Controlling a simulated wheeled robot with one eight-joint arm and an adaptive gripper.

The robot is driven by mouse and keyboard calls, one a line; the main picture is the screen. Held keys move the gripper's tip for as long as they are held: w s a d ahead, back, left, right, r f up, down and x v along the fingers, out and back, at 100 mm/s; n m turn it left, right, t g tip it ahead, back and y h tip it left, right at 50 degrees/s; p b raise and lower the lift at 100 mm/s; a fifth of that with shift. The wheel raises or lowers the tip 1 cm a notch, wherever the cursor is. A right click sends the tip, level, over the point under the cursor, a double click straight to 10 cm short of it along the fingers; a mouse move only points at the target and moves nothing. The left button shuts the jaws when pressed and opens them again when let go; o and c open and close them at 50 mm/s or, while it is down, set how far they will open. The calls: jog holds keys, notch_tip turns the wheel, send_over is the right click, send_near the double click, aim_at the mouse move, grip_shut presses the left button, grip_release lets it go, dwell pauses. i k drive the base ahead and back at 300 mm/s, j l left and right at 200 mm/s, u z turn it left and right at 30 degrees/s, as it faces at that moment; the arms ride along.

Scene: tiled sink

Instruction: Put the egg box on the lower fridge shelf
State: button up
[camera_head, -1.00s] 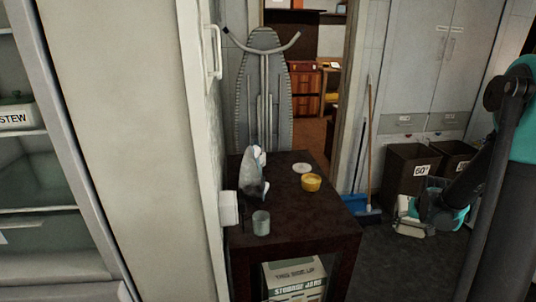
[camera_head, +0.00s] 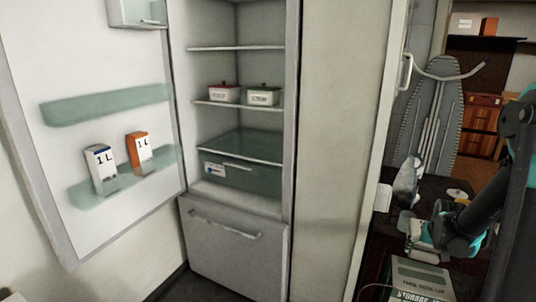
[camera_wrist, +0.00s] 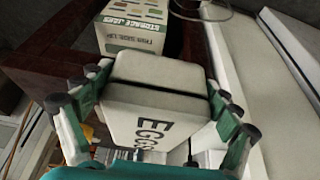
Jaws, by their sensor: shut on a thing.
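My gripper (camera_wrist: 158,84) is shut on the white egg box (camera_wrist: 140,118), with its fingers at both sides. The box has a dark seam and "EGGS" lettering. In the head view my gripper (camera_head: 440,238) and the egg box (camera_head: 424,252) are at the lower right, well away from the fridge. The fridge stands open at centre left. Its lower shelf (camera_head: 242,146) is a bare glass plate above a clear drawer. The upper shelf (camera_head: 262,106) holds a red-lidded pot (camera_head: 224,93) and a green-lidded pot (camera_head: 263,95).
The open fridge door (camera_head: 95,150) is at the left, with two cartons (camera_head: 103,170) in its rack. A tall pale panel (camera_head: 338,150) stands between the fridge and my arm. A storage jars box (camera_head: 420,278) and a dark table (camera_head: 440,192) are near my gripper.

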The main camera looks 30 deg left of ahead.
aim_at(229, 145)
jog(key=k+j+u, duration=0.1)
jog(key=j+u, duration=0.2)
jog(key=j, duration=0.7)
jog(key=i+j, duration=0.1)
jog(key=j, duration=0.3)
jog(key=i+j, duration=0.1)
jog(key=j, duration=0.35)
jog(key=i+j, duration=0.1)
jog(key=j, duration=0.3)
jog(key=i+j, duration=0.1)
jog(key=j, duration=0.35)
jog(key=u, duration=0.05)
